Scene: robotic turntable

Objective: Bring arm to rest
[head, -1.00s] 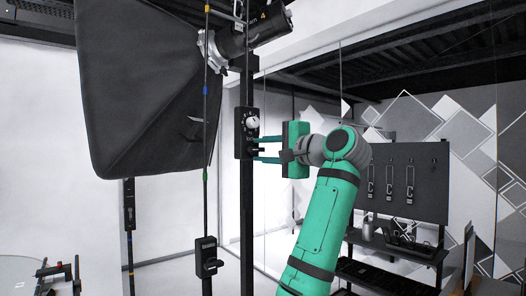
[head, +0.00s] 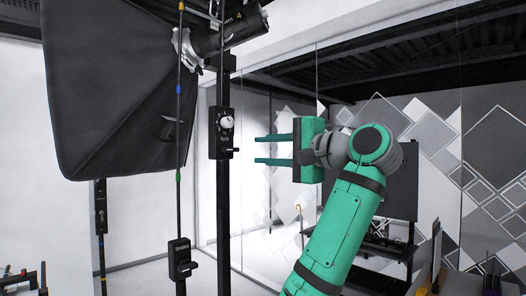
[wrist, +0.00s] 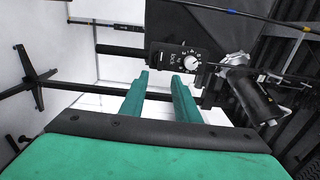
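My gripper (head: 272,149) is green, with two parallel fingers pointing left in the head view. There is a clear gap between the fingers and nothing in it. The arm (head: 340,225) rises from the bottom and bends at a grey wrist. A black control box with a round white knob (head: 226,122) is on a dark upright pole left of the fingertips, apart from them. In the wrist view the fingers (wrist: 158,82) point toward the same knob (wrist: 192,63), with space between.
A large black softbox (head: 110,85) hangs at upper left with its lamp (head: 235,30). A thin pole carries a second black box (head: 181,258). A dark panel and shelf (head: 385,245) stand behind the arm, beyond glass. Open space lies between the fingertips and the pole.

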